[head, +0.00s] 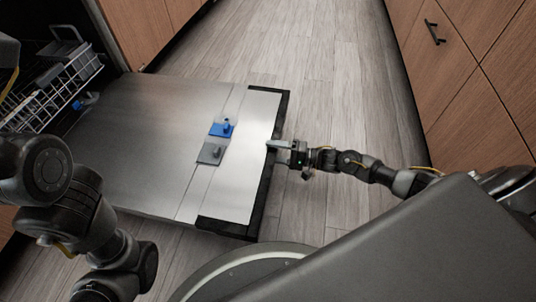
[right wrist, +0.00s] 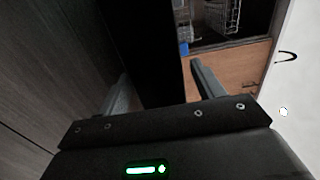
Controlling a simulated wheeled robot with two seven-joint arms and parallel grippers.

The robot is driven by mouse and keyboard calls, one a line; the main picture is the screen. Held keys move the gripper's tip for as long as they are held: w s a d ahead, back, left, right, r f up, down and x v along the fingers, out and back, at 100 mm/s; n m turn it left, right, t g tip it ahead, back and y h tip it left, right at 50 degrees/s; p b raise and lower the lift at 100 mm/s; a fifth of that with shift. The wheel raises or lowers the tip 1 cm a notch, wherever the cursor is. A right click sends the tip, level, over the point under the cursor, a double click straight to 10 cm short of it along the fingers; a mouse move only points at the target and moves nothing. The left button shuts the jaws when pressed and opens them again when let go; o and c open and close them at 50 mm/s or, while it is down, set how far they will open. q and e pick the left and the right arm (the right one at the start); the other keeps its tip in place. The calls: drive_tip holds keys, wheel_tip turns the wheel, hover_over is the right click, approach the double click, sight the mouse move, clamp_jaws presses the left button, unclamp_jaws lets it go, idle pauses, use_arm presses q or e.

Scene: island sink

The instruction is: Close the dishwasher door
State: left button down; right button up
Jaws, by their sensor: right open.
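The dishwasher door (head: 150,110) lies open, folded down nearly flat, its steel inner face up. A blue and a grey dispenser part (head: 213,151) sit on it.
The dishwasher's wire rack (head: 60,85) with dishes shows at the left, inside the open cavity. Wooden cabinets (head: 455,80) stand on the right, with another wooden front (head: 150,25) at the upper left. The wooden floor (head: 310,60) between them is clear.

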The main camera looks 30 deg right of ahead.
drive_tip(key=shift+b+x, duration=0.3)
drive_tip(key=shift+x, duration=0.75)
